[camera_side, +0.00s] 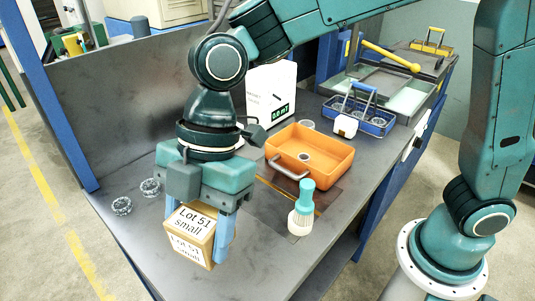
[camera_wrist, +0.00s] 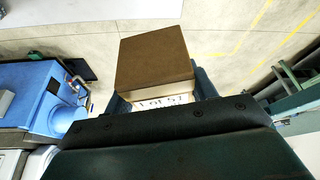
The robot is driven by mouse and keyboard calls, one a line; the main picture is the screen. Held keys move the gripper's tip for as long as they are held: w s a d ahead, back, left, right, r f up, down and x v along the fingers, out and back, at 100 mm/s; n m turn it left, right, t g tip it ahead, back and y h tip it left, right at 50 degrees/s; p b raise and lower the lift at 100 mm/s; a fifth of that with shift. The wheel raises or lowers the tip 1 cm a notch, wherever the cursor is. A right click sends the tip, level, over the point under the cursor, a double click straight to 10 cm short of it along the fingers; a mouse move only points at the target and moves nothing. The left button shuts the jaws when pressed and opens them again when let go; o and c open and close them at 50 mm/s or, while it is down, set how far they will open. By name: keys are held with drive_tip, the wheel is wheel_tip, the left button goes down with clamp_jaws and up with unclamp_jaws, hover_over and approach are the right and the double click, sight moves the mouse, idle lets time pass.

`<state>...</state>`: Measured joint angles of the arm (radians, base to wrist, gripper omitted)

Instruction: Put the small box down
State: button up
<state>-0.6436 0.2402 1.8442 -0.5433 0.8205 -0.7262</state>
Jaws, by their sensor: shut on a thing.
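The small box (camera_side: 192,232) is a tan cardboard box with white labels reading "Lot 51 small". My gripper (camera_side: 199,222) is shut on it, with blue fingers on its sides. In the side view the box is near the front left edge of the grey table (camera_side: 262,272), and I cannot tell its exact height. In the wrist view the box (camera_wrist: 155,62) shows its brown face between the fingers, with floor behind it and its label partly hidden by my gripper (camera_wrist: 157,95).
Two metal rings (camera_side: 136,195) lie on the table to the left. An orange tray (camera_side: 335,165), a brush (camera_side: 302,212) with a teal handle and a white display box (camera_side: 271,92) stand to the right and behind. A blue basket (camera_side: 372,122) sits farther back. The front table surface is clear.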

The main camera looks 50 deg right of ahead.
drive_tip(key=w+d+m, duration=0.1)
drive_tip(key=w+d, duration=0.6)
drive_tip(key=d, duration=0.4)
drive_tip(key=w+d+m+t, duration=0.1)
drive_tip(key=w+d, duration=0.6)
drive_tip(key=d, duration=0.4)
drive_tip(key=shift+w+r+m, duration=0.15)
drive_tip(key=shift+m, duration=0.25)
wheel_tip(320, 180, down, 20)
idle(0.5)
drive_tip(key=o, duration=1.2)
